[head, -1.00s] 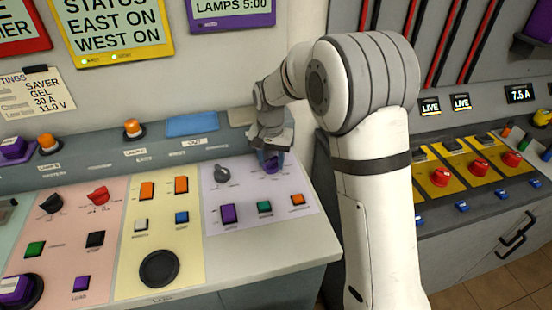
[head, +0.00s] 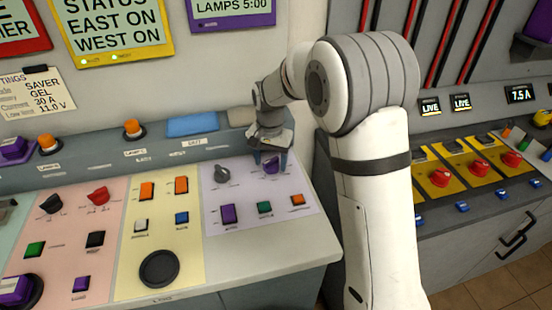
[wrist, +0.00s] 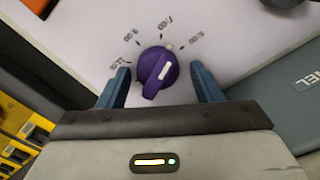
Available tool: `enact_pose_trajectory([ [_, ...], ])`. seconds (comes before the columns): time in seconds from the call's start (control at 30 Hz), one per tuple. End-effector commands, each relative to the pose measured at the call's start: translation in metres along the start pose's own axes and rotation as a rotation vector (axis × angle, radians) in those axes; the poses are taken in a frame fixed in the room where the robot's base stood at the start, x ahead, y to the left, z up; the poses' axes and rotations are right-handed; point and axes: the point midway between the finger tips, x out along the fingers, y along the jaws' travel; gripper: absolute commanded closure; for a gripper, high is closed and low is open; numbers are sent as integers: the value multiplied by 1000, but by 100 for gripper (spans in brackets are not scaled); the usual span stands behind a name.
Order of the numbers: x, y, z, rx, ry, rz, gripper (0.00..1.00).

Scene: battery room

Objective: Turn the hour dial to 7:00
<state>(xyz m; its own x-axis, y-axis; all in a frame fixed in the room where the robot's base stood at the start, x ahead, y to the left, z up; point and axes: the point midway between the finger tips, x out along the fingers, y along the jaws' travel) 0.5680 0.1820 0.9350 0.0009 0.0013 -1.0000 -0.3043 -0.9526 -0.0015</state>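The purple hour dial (wrist: 157,72) sits between my fingers in the wrist view. Its white pointer line aims up and right, seemingly between the label that looks like 7:00 (wrist: 166,22) and the 5:00 label (wrist: 196,37); the labels appear upside down and blurred. My gripper (wrist: 162,80) is open, one blue finger on each side of the dial, with visible gaps. In the head view the dial (head: 270,167) shows partly beneath my gripper (head: 270,158) on the lilac panel. The purple-framed screen (head: 232,4) reads LAMPS 5:00.
A grey knob (head: 222,173) stands just left of the dial. Purple (head: 228,213), teal (head: 264,207) and orange (head: 297,199) buttons lie in front of it. Pink and yellow panels with more controls are to the left. A separate console with red knobs (head: 480,167) stands to the right.

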Motion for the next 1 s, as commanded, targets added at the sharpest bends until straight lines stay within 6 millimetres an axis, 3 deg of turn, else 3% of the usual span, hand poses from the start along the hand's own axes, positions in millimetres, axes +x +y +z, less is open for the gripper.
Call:
enact_pose_trajectory([
  [0.33, -5, 0, -1, 0, 1, 1, 37],
  [0.7, -63, -1, -4, 0, 2, -1, 37],
  [1.0, -78, -1, -4, 0, 0, 1, 37],
])
